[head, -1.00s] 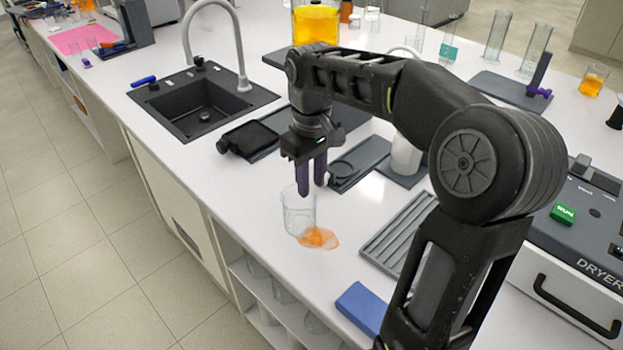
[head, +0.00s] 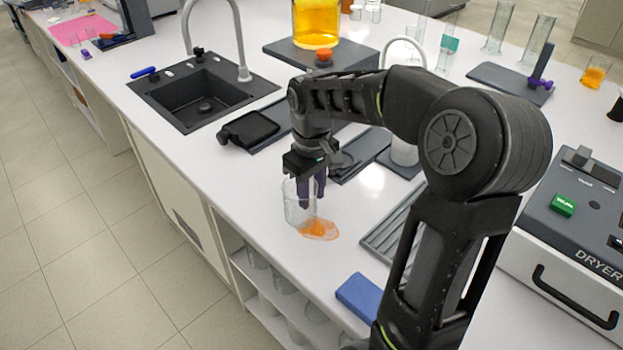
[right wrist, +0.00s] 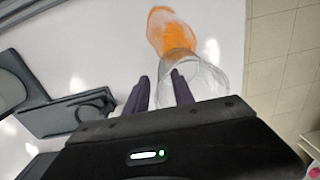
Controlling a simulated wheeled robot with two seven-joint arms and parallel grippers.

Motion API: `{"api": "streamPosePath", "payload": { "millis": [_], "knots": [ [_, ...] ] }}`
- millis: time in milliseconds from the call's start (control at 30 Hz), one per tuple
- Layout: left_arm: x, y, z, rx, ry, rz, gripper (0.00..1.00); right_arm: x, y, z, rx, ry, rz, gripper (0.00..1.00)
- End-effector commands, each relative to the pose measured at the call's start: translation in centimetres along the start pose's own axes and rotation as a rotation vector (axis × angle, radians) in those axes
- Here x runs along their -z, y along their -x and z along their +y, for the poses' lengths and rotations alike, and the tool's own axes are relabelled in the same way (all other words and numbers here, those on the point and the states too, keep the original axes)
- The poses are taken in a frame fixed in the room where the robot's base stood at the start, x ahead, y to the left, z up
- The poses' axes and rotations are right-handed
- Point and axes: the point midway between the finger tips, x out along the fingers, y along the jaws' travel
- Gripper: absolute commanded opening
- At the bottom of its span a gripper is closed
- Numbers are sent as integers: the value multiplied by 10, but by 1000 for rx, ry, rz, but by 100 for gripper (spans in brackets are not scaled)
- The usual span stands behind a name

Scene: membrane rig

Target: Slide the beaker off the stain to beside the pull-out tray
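The clear glass beaker (head: 292,208) stands upright on the white counter, partly over the edge of the orange stain (head: 320,230). The right wrist view also shows the beaker (right wrist: 207,78) and the stain (right wrist: 165,25). My right gripper (head: 311,196) points down close by the beaker, its dark fingers overlapping the glass in the head view. My left gripper is out of view.
A grey ribbed rack (head: 383,240) and a blue block (head: 360,296) lie to the right of the stain. A black device (head: 248,130) and the sink (head: 205,98) are behind. The counter's front edge is close to the beaker's left. The dryer (head: 575,225) stands far right.

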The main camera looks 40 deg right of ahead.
Motion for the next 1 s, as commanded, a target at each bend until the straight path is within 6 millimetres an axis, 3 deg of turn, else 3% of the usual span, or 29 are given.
{"api": "streamPosePath", "payload": {
  "millis": [167, 433, 800, 1000],
  "knots": [
    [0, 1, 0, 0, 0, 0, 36, 0, -12, 0, 0, 0, -1, 30],
    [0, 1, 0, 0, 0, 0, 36, 0, -12, 0, 0, 0, 0, 30],
    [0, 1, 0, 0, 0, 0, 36, 0, -12, 0, 0, 0, 0, 0],
    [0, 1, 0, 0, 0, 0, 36, 0, -12, 0, 0, 0, 0, 0]
  ]
}}
